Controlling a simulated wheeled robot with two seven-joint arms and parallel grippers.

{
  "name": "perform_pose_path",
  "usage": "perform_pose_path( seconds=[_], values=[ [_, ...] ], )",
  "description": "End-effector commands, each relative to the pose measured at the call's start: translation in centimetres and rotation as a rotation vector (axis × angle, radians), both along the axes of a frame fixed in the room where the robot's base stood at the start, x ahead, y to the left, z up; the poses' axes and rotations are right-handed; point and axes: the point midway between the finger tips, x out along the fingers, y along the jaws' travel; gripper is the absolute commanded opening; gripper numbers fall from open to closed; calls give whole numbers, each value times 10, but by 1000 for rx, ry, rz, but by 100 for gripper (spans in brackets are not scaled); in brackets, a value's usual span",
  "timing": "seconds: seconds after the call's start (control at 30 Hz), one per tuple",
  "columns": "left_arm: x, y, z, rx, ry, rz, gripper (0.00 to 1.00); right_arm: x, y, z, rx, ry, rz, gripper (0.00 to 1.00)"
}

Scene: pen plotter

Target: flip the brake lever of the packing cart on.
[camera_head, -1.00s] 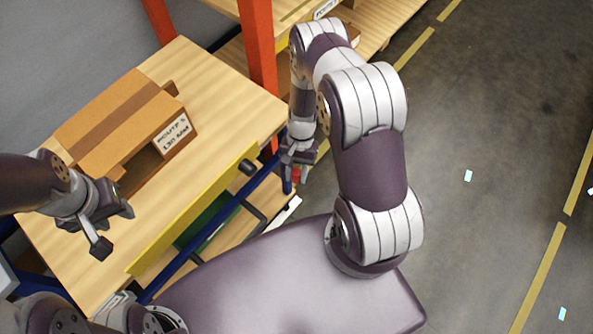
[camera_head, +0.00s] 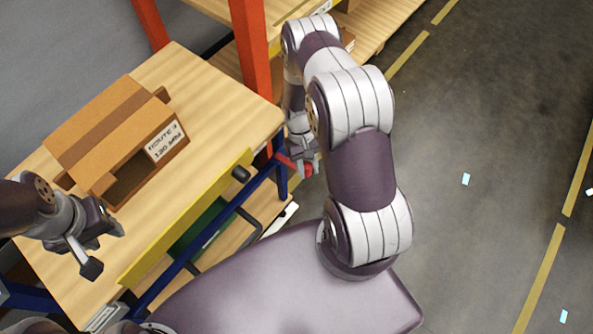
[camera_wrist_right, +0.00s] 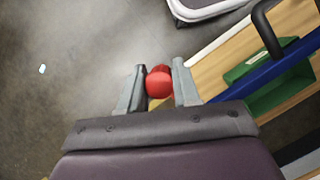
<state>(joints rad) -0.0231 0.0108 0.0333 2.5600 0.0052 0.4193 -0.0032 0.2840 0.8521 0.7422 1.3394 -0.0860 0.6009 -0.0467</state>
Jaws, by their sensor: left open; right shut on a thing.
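The packing cart has a wooden top (camera_head: 215,98) with a yellow front edge and a blue frame (camera_head: 187,258). The red knob of its brake lever (camera_wrist_right: 159,84) sits between the fingers of my right gripper (camera_wrist_right: 158,88) in the right wrist view. That gripper is shut on the knob. In the head view, the right gripper (camera_head: 304,164) is low beside the cart's right front corner, and a bit of red shows at it. The lever's shaft is mostly hidden. My left gripper (camera_head: 102,245) is open and empty above the cart's left front part.
An open cardboard box (camera_head: 115,130) with a route label stands on the cart top. A green box (camera_head: 203,230) lies on the lower shelf. A shelf rack with orange posts (camera_head: 250,50) stands behind. The floor to the right (camera_head: 480,120) is clear apart from small scraps.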

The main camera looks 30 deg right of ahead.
Motion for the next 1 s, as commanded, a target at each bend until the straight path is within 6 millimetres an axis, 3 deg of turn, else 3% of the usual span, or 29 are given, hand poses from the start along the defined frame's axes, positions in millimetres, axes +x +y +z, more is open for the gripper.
perform_pose_path(
  seconds=[0.5,1.0],
  values=[
    [0,0,-13,0,0,0,42,18,-30,0,-2,-5,331,0],
    [0,0,-15,0,0,0,42,24,-35,1,-2,-8,407,0]
  ],
)
